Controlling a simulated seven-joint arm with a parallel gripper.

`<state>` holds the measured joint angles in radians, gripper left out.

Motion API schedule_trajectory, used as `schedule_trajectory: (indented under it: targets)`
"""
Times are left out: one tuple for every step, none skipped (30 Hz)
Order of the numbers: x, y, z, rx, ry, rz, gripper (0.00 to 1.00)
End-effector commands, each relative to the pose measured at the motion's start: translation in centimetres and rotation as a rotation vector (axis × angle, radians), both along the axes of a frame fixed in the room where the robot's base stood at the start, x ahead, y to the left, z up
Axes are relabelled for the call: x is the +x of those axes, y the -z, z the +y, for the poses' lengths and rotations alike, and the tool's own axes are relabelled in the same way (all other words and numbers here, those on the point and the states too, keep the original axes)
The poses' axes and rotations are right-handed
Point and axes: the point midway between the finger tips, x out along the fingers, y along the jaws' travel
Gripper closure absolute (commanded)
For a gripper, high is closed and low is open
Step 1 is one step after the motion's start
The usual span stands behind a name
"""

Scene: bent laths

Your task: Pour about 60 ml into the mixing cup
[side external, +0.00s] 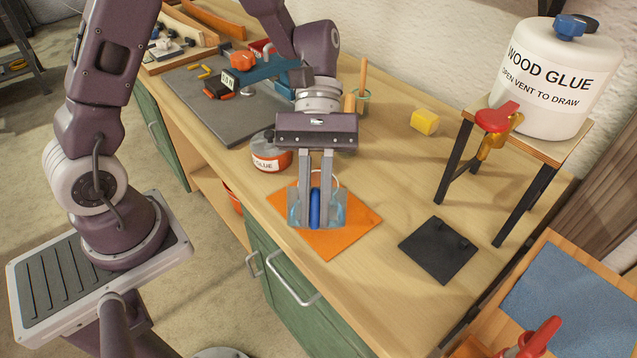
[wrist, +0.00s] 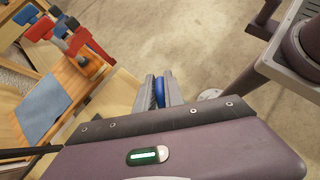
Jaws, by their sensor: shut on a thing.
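My gripper (side external: 316,213) points down over the orange mat (side external: 352,232), its two fingers shut on an upright blue handle (side external: 315,208). The handle also shows between the fingers in the wrist view (wrist: 159,90). A pale, see-through cup with a light rim (side external: 331,181) shows behind and beside the fingers, mostly hidden. I cannot tell its contents or whether it touches the mat. A white wood glue container (side external: 556,85) with a blue cap stands on a small raised stand (side external: 565,147). Its brass tap (side external: 489,146) has a red handle (side external: 496,117).
A black square plate (side external: 438,250) lies below the tap. A glue tin (side external: 270,157) stands left of my gripper, a yellow block (side external: 425,122) to the right. A grey mat (side external: 213,107) holds a clamp. The stand's dark legs rise near the bench's right end.

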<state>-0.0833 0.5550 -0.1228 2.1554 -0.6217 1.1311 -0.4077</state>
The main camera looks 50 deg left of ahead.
Motion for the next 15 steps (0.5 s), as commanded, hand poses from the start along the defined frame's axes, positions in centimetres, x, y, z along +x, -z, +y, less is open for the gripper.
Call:
schedule_trajectory:
  targets:
    - [0.03, -0.02, 0.02, -0.001, 0.0, 0.001, 1.0]
    - [0.09, -0.03, 0.09, -0.002, 0.0, 0.002, 1.0]
    - [0.15, -0.06, 0.14, -0.004, -0.001, 0.003, 1.0]
    - [0.14, -0.07, 0.14, -0.004, 0.0, 0.004, 1.0]
    - [0.19, -0.08, 0.18, -0.006, -0.001, 0.004, 1.0]
    - [0.24, -0.11, 0.23, -0.007, -0.001, 0.005, 1.0]
    - [0.25, -0.13, 0.23, -0.009, -0.001, 0.007, 1.0]
    - [0.29, -0.14, 0.28, -0.01, -0.001, 0.008, 1.0]
    - [0.32, -0.16, 0.31, -0.012, -0.002, 0.009, 1.0]
    - [0.32, -0.18, 0.32, -0.013, -0.002, 0.01, 1.0]
    - [0.34, -0.2, 0.34, -0.014, -0.002, 0.01, 1.0]
    - [0.37, -0.21, 0.37, -0.015, -0.002, 0.012, 1.0]
    - [0.36, -0.24, 0.38, -0.016, -0.002, 0.014, 1.0]
    - [0.38, -0.26, 0.4, -0.017, -0.002, 0.014, 1.0]
    - [0.4, -0.29, 0.42, -0.019, -0.002, 0.016, 1.0]
